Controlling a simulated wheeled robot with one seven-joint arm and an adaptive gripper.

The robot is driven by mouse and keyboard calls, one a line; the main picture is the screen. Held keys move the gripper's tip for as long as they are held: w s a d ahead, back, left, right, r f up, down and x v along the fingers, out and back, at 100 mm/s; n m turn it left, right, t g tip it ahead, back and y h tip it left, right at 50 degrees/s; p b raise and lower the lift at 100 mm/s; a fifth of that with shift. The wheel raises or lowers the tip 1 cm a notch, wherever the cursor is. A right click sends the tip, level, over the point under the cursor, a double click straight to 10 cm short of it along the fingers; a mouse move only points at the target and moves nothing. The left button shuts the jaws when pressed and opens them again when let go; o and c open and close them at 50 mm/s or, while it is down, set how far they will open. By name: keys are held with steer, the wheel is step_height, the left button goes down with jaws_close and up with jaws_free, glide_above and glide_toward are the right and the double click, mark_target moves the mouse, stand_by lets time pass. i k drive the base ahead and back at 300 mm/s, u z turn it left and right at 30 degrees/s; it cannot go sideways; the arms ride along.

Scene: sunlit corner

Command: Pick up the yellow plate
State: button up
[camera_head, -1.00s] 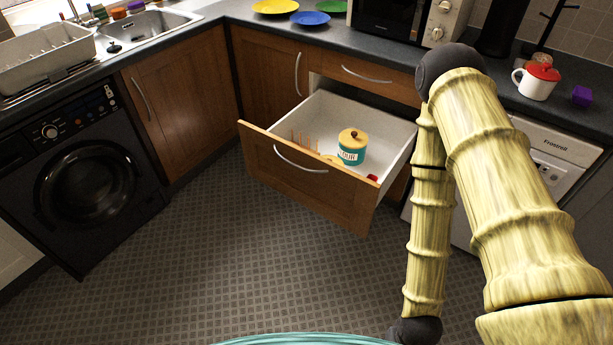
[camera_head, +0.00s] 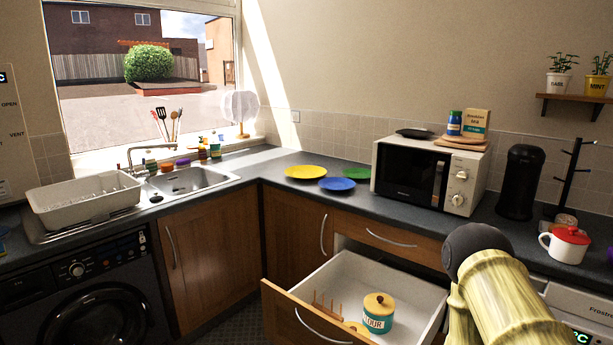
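The yellow plate (camera_head: 305,172) lies flat on the dark countertop in the corner, between the sink and the microwave. A blue plate (camera_head: 337,184) and a green plate (camera_head: 357,173) lie close to its right. My arm shows at the lower right, with its upper joint in front of the counter edge. My gripper is outside the head view, so its state and whatever it may hold are hidden.
An open drawer (camera_head: 357,277) juts out below the counter, holding a flour jar (camera_head: 378,313) and a wooden rack. The microwave (camera_head: 425,177) stands right of the plates. The sink (camera_head: 188,181) and a white dish rack (camera_head: 84,198) are at left. Counter in front of the yellow plate is clear.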

mark_target(301, 171)
steer(key=z, duration=0.2)
steer(key=k, duration=0.7)
steer(key=z, duration=0.6)
steer(key=k, duration=0.5)
steer(key=u, duration=0.65)
steer(key=i, duration=0.6)
steer(key=u, duration=0.5)
steer(key=i, duration=1.05)
steer(key=z, duration=0.5)
